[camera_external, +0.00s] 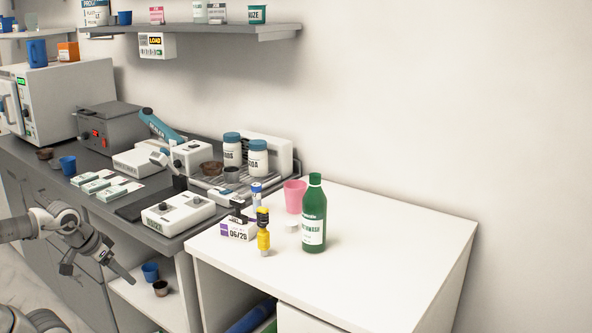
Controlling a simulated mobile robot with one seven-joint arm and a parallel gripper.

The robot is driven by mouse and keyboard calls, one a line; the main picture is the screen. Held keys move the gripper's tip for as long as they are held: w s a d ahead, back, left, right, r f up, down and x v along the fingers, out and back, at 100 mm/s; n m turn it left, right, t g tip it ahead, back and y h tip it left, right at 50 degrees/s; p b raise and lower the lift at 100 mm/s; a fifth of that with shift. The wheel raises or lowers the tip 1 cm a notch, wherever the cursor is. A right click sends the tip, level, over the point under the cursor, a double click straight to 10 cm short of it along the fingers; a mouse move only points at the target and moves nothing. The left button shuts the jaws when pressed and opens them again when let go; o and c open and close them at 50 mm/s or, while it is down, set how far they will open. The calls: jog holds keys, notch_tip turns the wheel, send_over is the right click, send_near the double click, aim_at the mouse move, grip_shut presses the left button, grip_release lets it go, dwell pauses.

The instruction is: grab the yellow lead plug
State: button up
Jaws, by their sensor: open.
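A small upright yellow item with a black top, probably the yellow lead plug (264,240), is at the front left of the white table (345,292). It is beside a small white box marked 06/29 (237,230). My gripper (97,268) is at the lower left, in front of the grey counter and well left of the yellow item. Its two fingers are spread apart with nothing seen between them. No part of the yellow item's front is covered from this view.
A green bottle (314,215), a pink cup (294,196) and a blue-topped tube (256,192) stand close behind or right of the yellow item. The white table is clear at right. Instruments and white jars (257,160) crowd the grey counter. A shelf (190,33) hangs above.

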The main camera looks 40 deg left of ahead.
notch_tip(320, 180, up, 25)
jog(key=w+d+f+m+t+p, duration=0.1)
jog(key=w+d+t+p, duration=0.2)
jog(key=w, duration=0.5)
jog(key=w+d+m+t+p, duration=0.1)
jog(key=w+d+p, duration=0.2)
jog(key=w+p, duration=0.35)
jog(key=w+d+f+m+t+p, duration=0.1)
jog(key=w+d+t+p, duration=0.1)
jog(key=w, duration=0.8)
jog(key=r+m+t+h+p, duration=0.15)
jog(key=m+h+p, duration=0.25)
jog(key=h+p, duration=0.55)
send_over(263, 233)
jog(key=s+a, duration=0.2)
jog(key=a, duration=0.2)
notch_tip(263, 233, down, 11)
jog(key=d+t+h, duration=0.1)
jog(key=h, duration=0.1)
jog(key=x, duration=0.7)
jog(key=shift+f+m, duration=0.2)
jog(key=shift+m, duration=0.1)
jog(key=shift+s+y, duration=0.1)
jog(key=shift+y, duration=0.15)
grip_shut()
